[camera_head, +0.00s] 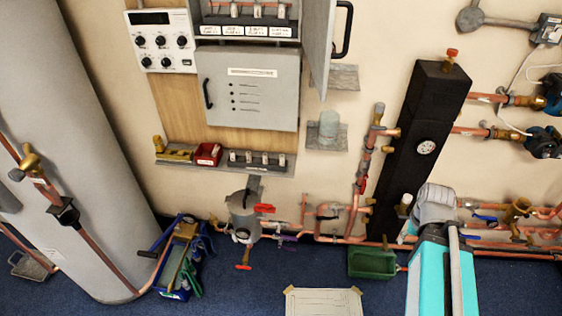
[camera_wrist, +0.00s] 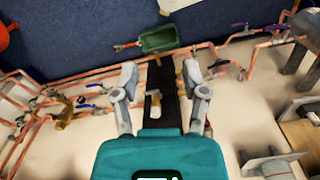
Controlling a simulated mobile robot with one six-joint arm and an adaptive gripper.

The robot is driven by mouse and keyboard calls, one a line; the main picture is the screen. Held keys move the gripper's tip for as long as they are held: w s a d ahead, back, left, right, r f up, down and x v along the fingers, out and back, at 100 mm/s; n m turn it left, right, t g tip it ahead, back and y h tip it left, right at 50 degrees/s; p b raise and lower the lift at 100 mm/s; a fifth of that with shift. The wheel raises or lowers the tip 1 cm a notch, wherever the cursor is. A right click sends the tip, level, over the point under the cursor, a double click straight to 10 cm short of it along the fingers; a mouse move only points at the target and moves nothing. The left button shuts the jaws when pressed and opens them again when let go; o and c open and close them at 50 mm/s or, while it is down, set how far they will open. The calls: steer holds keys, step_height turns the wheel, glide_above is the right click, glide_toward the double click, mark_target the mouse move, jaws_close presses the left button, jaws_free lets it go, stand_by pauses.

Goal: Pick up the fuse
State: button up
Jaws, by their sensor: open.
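I cannot tell for sure which piece is the fuse. Several small pale cylinders (camera_head: 258,11) stand in a row above white labels inside the open grey upper box in the head view. More small pale pieces (camera_head: 265,159) stand in a row on a dark strip on the shelf below. My gripper (camera_wrist: 160,78) is open and empty in the wrist view, fingers wide apart. Beyond it are the black column (camera_wrist: 161,90) and its brass fitting, with no visible contact. The fingers cannot be made out in the head view, where my arm is at the lower right, away from the boxes.
The grey box door (camera_head: 319,40) stands open on the right. A closed grey cabinet (camera_head: 248,88) hangs below. The shelf (camera_head: 225,168) holds a red bin (camera_head: 208,154). The black column (camera_head: 420,130), copper pipes and a green bin (camera_head: 372,263) are near my arm.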

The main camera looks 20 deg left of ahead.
steer(key=shift+o, duration=1.2)
steer(key=shift+f, duration=0.1)
steer(key=w+a+f+n+t+h+b, duration=0.2)
steer(key=w+a+f+n+t+b, duration=0.25)
steer(key=w+n+b, duration=0.35)
steer(key=n+t+y+b, duration=0.9)
steer(key=n+b, duration=0.7)
steer(key=n, duration=1.7)
glide_toward(282, 161)
steer(key=s, duration=0.3)
steer(key=shift+w+d+t+h, duration=0.1)
steer(key=shift+d+t+h, duration=0.2)
steer(key=shift+t, duration=0.15)
steer(key=shift+w, duration=0.1)
steer(key=shift+b+x, duration=0.7)
steer(key=shift+x, duration=3.55)
